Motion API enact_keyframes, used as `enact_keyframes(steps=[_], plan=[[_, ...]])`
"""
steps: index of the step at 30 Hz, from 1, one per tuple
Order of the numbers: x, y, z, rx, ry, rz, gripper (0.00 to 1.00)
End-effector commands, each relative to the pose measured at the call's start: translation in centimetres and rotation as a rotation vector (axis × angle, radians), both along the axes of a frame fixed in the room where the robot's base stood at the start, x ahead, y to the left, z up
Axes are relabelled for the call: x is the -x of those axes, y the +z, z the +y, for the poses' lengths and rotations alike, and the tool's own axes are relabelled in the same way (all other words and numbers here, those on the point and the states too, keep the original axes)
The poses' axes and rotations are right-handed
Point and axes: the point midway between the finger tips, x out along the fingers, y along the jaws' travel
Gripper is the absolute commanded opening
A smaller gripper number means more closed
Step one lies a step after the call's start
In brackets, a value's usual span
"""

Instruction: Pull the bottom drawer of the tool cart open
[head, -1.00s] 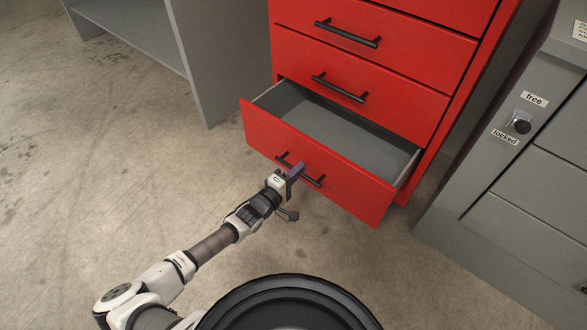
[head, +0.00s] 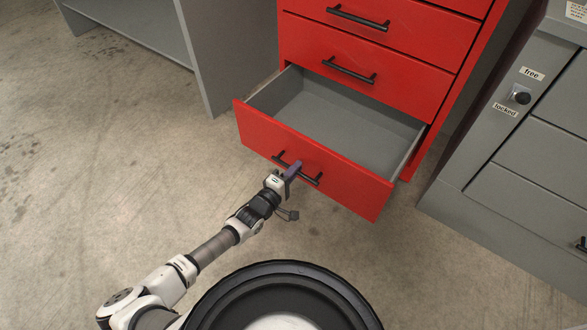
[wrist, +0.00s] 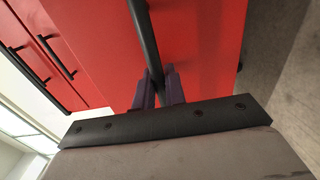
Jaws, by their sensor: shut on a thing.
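The red tool cart (head: 370,72) stands ahead with its bottom drawer (head: 315,163) pulled well out, showing an empty grey inside. The drawer's black bar handle (head: 312,180) runs across its red front. My gripper (head: 292,170) is at the middle of this handle, with its fingers shut on it. In the wrist view, the two dark purple fingers (wrist: 158,92) sit on either side of the black handle (wrist: 144,40), against the red drawer front (wrist: 205,50). The drawers above, with black handles (head: 348,70), are shut.
A grey cabinet (head: 455,190) with a lock knob between "free" and "locked" labels stands close on the right. A grey shelf unit (head: 215,55) stands at the back left. The concrete floor (head: 110,190) at left is clear.

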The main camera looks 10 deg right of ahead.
Motion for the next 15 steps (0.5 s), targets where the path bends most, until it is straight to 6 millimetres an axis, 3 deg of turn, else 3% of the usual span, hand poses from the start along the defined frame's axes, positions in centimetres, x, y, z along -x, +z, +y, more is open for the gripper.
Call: enact_keyframes(steps=[11, 12, 15], plan=[[-0.07, 0.01, 0.14, 0.0, 0.003, 0.0, 0.0], [-0.08, 0.01, 0.15, 0.0, 0.003, 0.0, 0.17], [-0.06, 0.01, 0.11, 0.0, 0.003, 0.0, 0.3]])
